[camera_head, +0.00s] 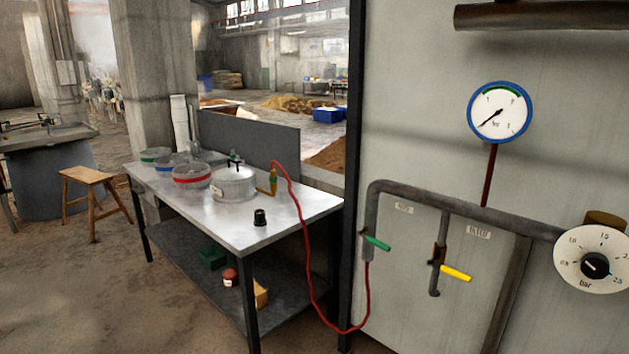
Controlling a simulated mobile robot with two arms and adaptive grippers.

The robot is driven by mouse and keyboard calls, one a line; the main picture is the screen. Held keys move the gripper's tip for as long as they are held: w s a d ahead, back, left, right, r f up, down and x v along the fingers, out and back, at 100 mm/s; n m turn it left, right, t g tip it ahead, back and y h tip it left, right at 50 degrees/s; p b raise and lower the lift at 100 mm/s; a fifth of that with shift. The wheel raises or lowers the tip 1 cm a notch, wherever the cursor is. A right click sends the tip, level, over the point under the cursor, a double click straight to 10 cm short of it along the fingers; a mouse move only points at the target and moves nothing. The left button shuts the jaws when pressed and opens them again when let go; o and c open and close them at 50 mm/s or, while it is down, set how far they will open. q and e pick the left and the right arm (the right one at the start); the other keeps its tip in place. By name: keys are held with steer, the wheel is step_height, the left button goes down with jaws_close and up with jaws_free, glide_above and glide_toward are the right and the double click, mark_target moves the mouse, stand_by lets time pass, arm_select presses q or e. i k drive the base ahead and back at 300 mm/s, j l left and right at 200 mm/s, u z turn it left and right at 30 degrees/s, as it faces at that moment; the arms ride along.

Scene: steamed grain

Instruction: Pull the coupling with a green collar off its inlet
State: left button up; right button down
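A small coupling (273,180) sits at the right side of the lidded metal pot (233,187) on the table. It stands upright on the pot's short brass-coloured inlet (264,191); a green band on it is too small to make out well. A red hose (299,230) runs from the coupling's top, over the table's edge, down to the floor and up to the wall pipe below the green-handled valve (377,243). Neither gripper shows in the head view.
The metal table (286,222) also holds a black knob-like piece (260,217) and several coloured-rim bowls (192,175). A grey panel (249,143) rises behind. A yellow-handled valve (455,272), gauge (500,112) and dial (594,261) are on the right. A stool (90,178) stands left.

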mark_target(273, 176)
steer(key=i+j+z, duration=0.2)
steer(key=z, duration=0.15)
steer(key=i+j+z, duration=0.15)
steer(key=j+z, duration=0.2)
steer(key=i+j+z, duration=0.1)
steer(key=j+z, duration=1)
steer(key=j, duration=2.95)
steer(key=k+j, duration=0.15)
steer(key=j, duration=0.45)
